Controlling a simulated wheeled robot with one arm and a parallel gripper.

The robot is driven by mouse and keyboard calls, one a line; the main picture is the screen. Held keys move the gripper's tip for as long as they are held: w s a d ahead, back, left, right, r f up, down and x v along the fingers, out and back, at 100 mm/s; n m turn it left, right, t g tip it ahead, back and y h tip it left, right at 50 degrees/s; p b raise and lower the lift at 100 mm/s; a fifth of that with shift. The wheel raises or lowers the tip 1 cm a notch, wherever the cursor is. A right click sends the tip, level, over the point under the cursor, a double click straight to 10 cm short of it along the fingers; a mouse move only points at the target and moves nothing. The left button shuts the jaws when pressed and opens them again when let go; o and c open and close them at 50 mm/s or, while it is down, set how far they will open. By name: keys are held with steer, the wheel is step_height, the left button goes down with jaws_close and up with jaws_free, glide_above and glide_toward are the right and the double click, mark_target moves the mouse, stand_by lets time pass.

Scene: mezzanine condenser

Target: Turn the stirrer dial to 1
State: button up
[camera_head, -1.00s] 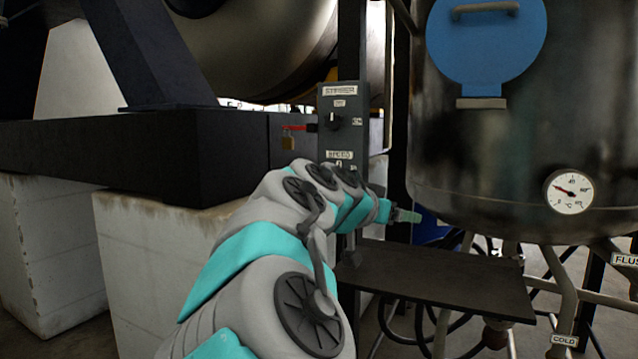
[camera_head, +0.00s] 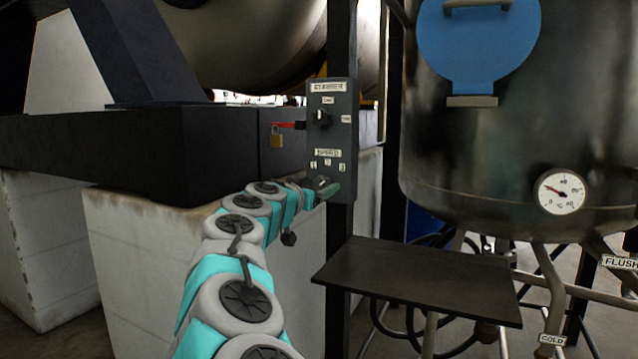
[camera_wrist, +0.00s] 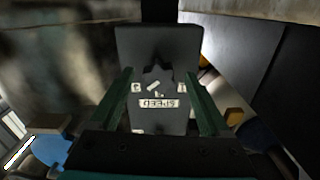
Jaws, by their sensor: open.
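The grey control box (camera_head: 343,108) on the dark post carries a STIRRER label (camera_head: 328,87) with an upper knob (camera_head: 322,118). Below is a SPEED label (camera_head: 327,153) with small number tags. In the wrist view the box is upside down. There the black speed dial (camera_wrist: 157,73) stands beyond the SPEED label (camera_wrist: 158,103), between my two green fingers. My gripper (camera_wrist: 159,82) is open, with one finger on each side of the dial. In the head view my gripper (camera_head: 326,189) is at the box's lower end and largely covers the dial. Its exact setting and any contact cannot be told.
A red-handled lever and brass padlock (camera_head: 277,138) are left of the box. A dark shelf plate (camera_head: 420,285) lies below right. A steel tank (camera_head: 480,150) with a gauge (camera_head: 561,191) stands right, above pipes and hoses.

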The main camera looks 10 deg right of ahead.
steer(key=shift+w+d, duration=0.2)
steer(key=shift+w, duration=0.05)
steer(key=shift+c, duration=0.4)
jaws_close()
